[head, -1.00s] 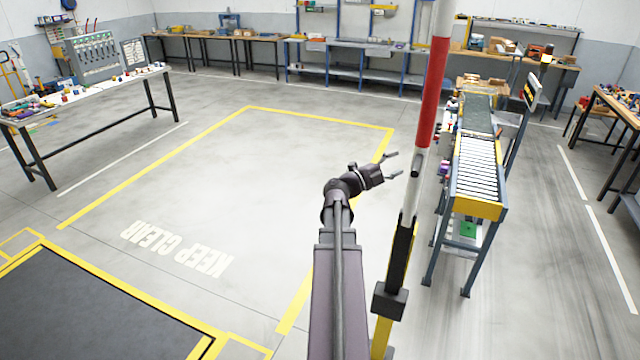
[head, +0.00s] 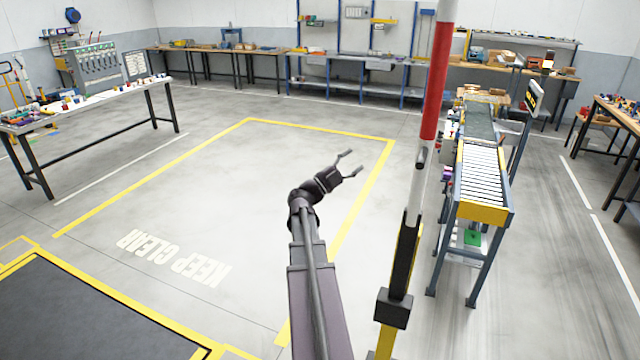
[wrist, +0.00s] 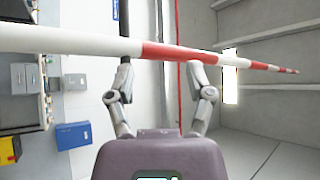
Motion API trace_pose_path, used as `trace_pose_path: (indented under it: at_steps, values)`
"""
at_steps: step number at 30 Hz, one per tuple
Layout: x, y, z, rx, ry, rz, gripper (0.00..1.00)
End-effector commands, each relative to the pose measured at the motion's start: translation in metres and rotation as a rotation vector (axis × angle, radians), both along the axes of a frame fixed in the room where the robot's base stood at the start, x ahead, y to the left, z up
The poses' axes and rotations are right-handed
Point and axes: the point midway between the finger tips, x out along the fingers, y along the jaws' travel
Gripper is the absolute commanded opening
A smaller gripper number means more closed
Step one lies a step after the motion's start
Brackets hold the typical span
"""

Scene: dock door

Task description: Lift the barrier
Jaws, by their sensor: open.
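The barrier is a red and white striped pole (head: 436,90) that stands almost upright in the head view. Its lower end sits in a dark bracket (head: 404,255) on a yellow post (head: 385,342). A short dark peg (head: 421,157) sticks out of the pole's white part. My gripper (head: 356,161) is open and empty, to the left of the pole with a gap between them in the picture. In the wrist view the pole (wrist: 165,52) crosses the picture just past the open fingertips (wrist: 163,68). I see nothing between the fingers.
A roller conveyor (head: 480,180) stands right of the barrier. The marked floor area (head: 200,190) to the left is clear. A cluttered worktable (head: 90,105) is at the left, a dark mat (head: 80,315) at the lower left, and benches (head: 355,62) line the back wall.

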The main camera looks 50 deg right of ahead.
Motion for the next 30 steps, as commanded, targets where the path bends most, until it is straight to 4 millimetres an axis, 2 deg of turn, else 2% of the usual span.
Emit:
trace_pose_path:
  at_steps: [1, 12, 30]
  values:
    - [0.007, 0.001, -0.008, -0.003, 0.012, 0.002, 0.68]
    - [0.041, 0.009, -0.029, -0.026, 0.109, 0.002, 0.68]
    - [0.087, 0.02, -0.064, -0.059, 0.248, 0.002, 0.68]
